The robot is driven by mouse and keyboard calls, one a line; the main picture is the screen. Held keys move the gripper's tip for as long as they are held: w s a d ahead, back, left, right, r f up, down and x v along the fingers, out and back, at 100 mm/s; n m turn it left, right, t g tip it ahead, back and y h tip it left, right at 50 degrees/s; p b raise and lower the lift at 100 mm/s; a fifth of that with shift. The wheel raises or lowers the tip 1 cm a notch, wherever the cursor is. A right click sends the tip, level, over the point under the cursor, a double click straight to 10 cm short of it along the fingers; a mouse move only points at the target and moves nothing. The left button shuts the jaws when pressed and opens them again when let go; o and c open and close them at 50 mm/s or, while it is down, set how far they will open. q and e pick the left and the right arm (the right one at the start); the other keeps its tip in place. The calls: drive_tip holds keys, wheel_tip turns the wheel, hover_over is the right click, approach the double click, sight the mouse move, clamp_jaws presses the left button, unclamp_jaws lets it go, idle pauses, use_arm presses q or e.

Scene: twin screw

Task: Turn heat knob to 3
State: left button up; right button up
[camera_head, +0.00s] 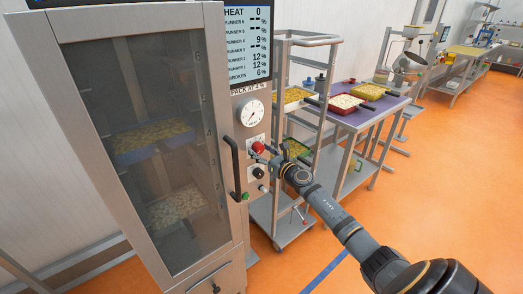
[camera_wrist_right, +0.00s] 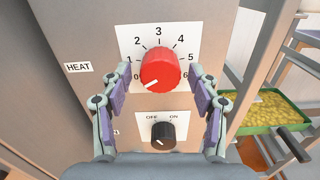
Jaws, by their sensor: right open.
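The red heat knob (camera_wrist_right: 160,70) sits on a white dial plate marked 0 to 6, beside a HEAT label (camera_wrist_right: 78,67). Its white pointer mark is at the lower left, towards 0. The cabinet's display (camera_head: 249,42) reads HEAT 0. In the head view the knob (camera_head: 257,147) is on the cabinet's control panel. My right gripper (camera_head: 267,151) is in front of it. In the wrist view its two fingers stand apart, one on each side of the knob, with visible gaps. My left gripper is not in view.
A black OFF/ON knob (camera_wrist_right: 162,133) is just below the heat knob. A black door handle (camera_head: 233,168) stands left of the panel. A metal rack cart (camera_head: 312,132) with trays stands close on the right. Open orange floor (camera_head: 430,180) lies further right.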

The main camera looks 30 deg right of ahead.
drive_tip(key=c, duration=1.2)
